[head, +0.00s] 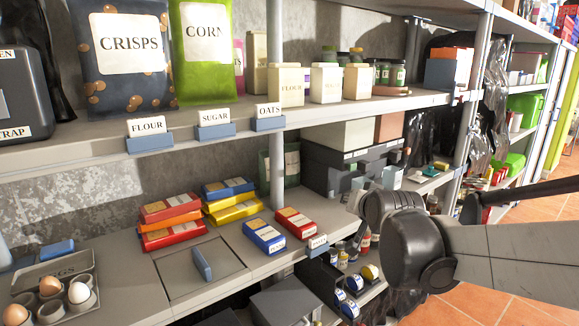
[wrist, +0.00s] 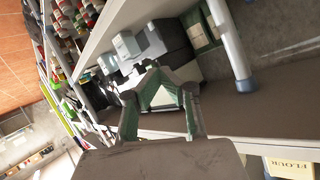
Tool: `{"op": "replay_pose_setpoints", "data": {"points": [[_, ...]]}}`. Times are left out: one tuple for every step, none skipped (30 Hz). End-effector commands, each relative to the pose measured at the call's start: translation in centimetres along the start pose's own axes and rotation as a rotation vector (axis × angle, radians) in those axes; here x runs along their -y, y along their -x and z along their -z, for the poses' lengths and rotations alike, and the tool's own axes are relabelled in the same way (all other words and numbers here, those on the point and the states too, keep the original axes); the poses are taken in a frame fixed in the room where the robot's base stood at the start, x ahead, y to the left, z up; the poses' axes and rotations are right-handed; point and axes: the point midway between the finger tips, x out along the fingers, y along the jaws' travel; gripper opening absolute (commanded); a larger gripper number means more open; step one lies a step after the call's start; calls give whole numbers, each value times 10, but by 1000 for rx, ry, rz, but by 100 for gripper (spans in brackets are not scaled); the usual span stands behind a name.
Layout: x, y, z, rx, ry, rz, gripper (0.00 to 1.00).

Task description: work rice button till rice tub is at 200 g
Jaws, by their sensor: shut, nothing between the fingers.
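I cannot pick out a rice button, a rice tub or a weight readout; no readable label says rice. My gripper (wrist: 158,82) shows in the wrist view with its two fingers closed together and nothing held. It is in front of the shelf with dark boxes (wrist: 185,65) and small pale blue-grey blocks (wrist: 126,46); I cannot tell any contact. In the head view my arm comes in from the right and its wrist end is in front of the lower shelf; the fingertips are not clear there. Pale blocks (head: 392,177) stand behind it.
The upper shelf holds crisps (head: 125,75), corn (head: 203,60) and pale canisters (head: 287,85), with flour (head: 149,128), sugar and oats labels on its edge. Below are coloured packets (head: 265,236), an egg tray (head: 55,290) and a recessed panel (head: 190,275). A metal post (head: 274,150) stands mid-shelf.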

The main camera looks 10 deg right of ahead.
Motion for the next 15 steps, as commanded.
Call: {"op": "replay_pose_setpoints", "data": {"points": [[-4,-12,9,-28,-17,-1,0],[-6,-18,13,-44,-28,0,0],[-9,-26,19,-67,-43,1,0],[-11,-32,23,-84,-53,2,0],[-14,-38,27,-101,-64,2,0],[-18,-46,33,-124,-79,3,0],[-20,-52,37,-140,-90,4,0],[-23,-58,41,-158,-100,5,0],[-27,-66,46,-180,-114,7,0],[-30,-71,49,-197,-125,8,0],[-34,-76,52,-215,-136,9,0],[-38,-84,57,-237,-149,10,0],[-42,-89,60,-255,-158,12,0],[-45,-94,63,-271,-168,14,0],[-50,-101,67,-295,-182,16,0]]}}
